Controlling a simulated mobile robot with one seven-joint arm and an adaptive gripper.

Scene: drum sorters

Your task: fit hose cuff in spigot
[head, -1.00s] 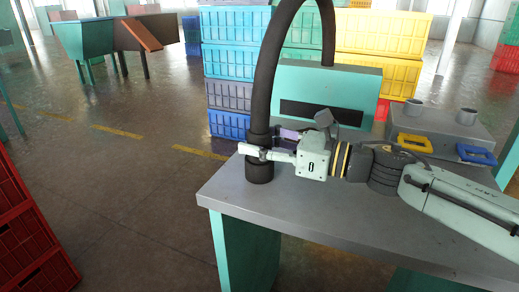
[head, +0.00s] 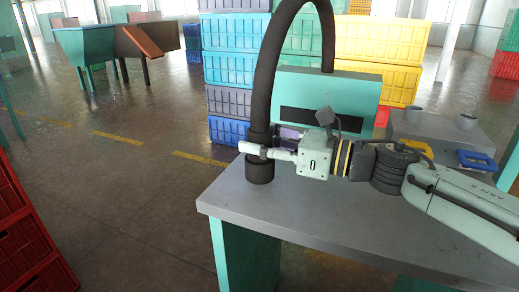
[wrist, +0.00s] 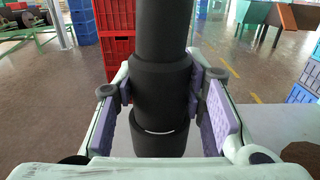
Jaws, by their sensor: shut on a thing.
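A black hose (head: 267,75) arches up from the teal box (head: 355,88) and comes down to a thicker black cuff (head: 259,171) at the left of the grey table. My gripper (head: 255,151) comes from the right and is shut around the cuff. In the wrist view its purple pads (wrist: 167,95) press on both sides of the cuff (wrist: 160,92). A thin pale ring shows near the cuff's lower part, with a dark cylinder below. I cannot tell whether that lower part is a spigot. The cuff looks upright.
A grey box (head: 440,132) with two short round stubs (head: 466,122) and a blue handle (head: 476,160) stands at the table's right. The table's front (head: 300,214) is clear. Stacked crates (head: 228,68) stand behind, red crates (head: 25,235) at left.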

